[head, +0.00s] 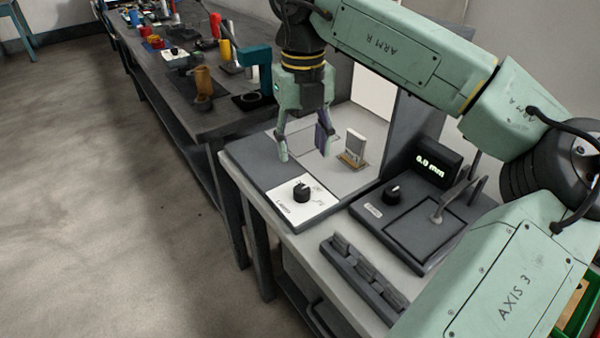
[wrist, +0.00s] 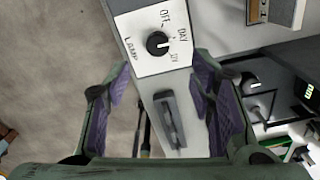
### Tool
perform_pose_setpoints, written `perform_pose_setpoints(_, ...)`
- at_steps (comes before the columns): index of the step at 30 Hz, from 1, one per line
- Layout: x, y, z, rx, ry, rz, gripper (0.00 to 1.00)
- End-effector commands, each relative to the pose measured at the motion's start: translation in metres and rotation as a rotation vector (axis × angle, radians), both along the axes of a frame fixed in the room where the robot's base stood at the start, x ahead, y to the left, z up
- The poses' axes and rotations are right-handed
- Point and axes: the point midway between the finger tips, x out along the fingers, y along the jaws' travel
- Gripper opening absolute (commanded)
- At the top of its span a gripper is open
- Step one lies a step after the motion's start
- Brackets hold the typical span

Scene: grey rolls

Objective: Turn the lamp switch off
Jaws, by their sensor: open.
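The lamp switch is a black rotary knob (head: 302,192) on a white plate (head: 283,198) marked LAMP, at the front corner of a grey bench unit. In the wrist view the knob (wrist: 158,43) is near the top, with OFF, DAY and a third label, small and hard to read, around it. A pale mark on the knob seems to face the label side; I cannot tell which label it meets. My gripper (head: 304,151) is open and empty, pointing down above the unit, behind the knob and apart from it. Its purple-padded fingers also show in the wrist view (wrist: 157,88).
A small upright block (head: 355,145) stands near my gripper. A grey slotted rack (head: 362,274) lies in front. A cluttered dark bench (head: 205,118) runs behind.

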Motion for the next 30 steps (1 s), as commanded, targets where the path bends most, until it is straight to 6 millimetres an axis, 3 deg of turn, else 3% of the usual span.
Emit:
perform_pose_setpoints(15,-0.001,0.001,-0.086,0.005,0.002,0.004,0.5)
perform_pose_setpoints(21,-0.001,0.002,-0.1,0.004,0.0,0.004,0.5)
perform_pose_setpoints(30,-0.001,0.002,-0.102,0.004,0.0,0.004,0.48)
